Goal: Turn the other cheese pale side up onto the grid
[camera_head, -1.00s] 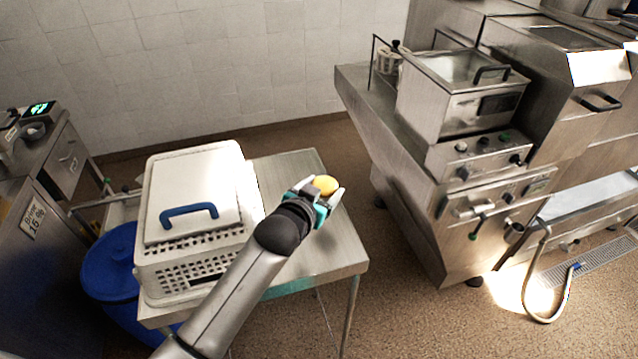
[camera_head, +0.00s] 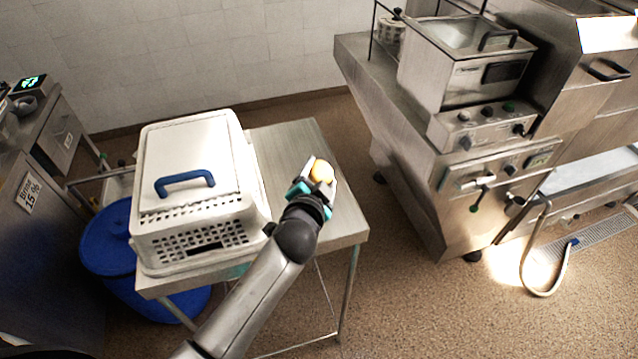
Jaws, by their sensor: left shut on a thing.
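My left gripper (camera_head: 318,176) is shut on a small yellow-orange cheese (camera_head: 322,171) and holds it over the right part of the steel table. The gripper hides part of the cheese, and I cannot tell surely which side of it is pale. No grid can be made out in the view. A white perforated basket (camera_head: 205,238) with a pale lid (camera_head: 185,150) and a blue handle stands on the table, left of the gripper. What is inside the basket is hidden. My right gripper is not in view.
A blue barrel (camera_head: 112,245) stands at the left below the table. Steel kitchen equipment (camera_head: 470,80) stands at the right. A hose (camera_head: 533,275) lies on the floor.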

